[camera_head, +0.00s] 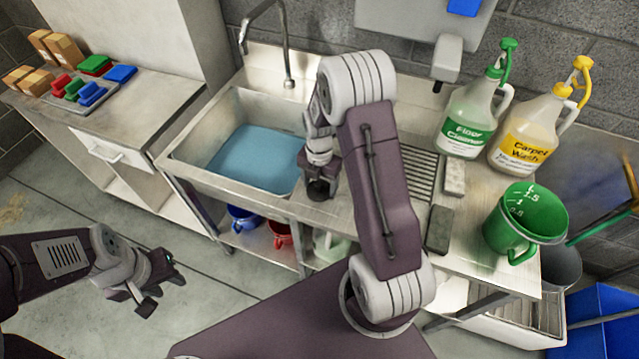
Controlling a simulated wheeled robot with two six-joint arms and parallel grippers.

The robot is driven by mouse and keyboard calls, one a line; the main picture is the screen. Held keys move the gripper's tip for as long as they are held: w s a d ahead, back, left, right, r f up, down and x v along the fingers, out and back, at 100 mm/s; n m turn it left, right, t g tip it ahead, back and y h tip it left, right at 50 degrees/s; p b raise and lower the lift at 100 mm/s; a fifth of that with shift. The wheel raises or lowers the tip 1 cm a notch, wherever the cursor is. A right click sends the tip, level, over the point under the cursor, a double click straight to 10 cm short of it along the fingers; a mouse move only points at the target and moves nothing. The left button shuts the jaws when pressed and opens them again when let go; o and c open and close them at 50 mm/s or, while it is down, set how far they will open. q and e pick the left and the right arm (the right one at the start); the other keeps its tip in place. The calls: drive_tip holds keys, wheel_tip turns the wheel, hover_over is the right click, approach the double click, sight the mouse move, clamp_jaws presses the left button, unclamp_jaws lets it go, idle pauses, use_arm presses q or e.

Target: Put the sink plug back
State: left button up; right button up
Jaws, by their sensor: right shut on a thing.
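The steel sink (190,143) stands at the back centre, its basin holding blue water. My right gripper (318,183) is over the counter just right of the basin, pointing down. It is shut on a small dark round thing, which looks like the sink plug (318,191); the arm hides part of it. I cannot tell whether the plug touches the counter. The drain is not visible under the water. My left gripper (164,291) is open and empty, low at the left, over the floor and away from the sink.
A tap (287,50) arches over the basin. A ribbed drainboard (418,165), sponges (437,230), a green jug (522,222), a floor cleaner bottle (466,120) and a carpet wash bottle (527,132) stand to the right. Buckets (280,235) sit below. Coloured pads (95,65) lie at left.

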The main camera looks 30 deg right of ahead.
sight(320, 183)
drive_tip(key=shift+s+r, duration=0.1)
drive_tip(key=shift+s, duration=0.05)
drive_tip(key=o, duration=1.4)
drive_tip(key=shift+f, duration=0.2)
drive_tip(key=shift+r, duration=0.15)
wheel_tip(320, 183, up, 12)
drive_tip(key=shift+s+a+f+m+t+p, duration=0.15)
drive_tip(key=shift+s+a+f+m, duration=0.25)
drive_tip(key=shift+s+a+m, duration=2.6)
drive_tip(key=shift+s+d+f+m+t+p, duration=0.1)
drive_tip(key=shift+s+d+f+m+t, duration=0.7)
drive_tip(key=shift+m, duration=4.75)
drive_tip(key=shift+s+a+r+m+g+p, duration=0.1)
drive_tip(key=shift+s+a+m+g, duration=0.25)
drive_tip(key=shift+s+a+m, duration=2.8)
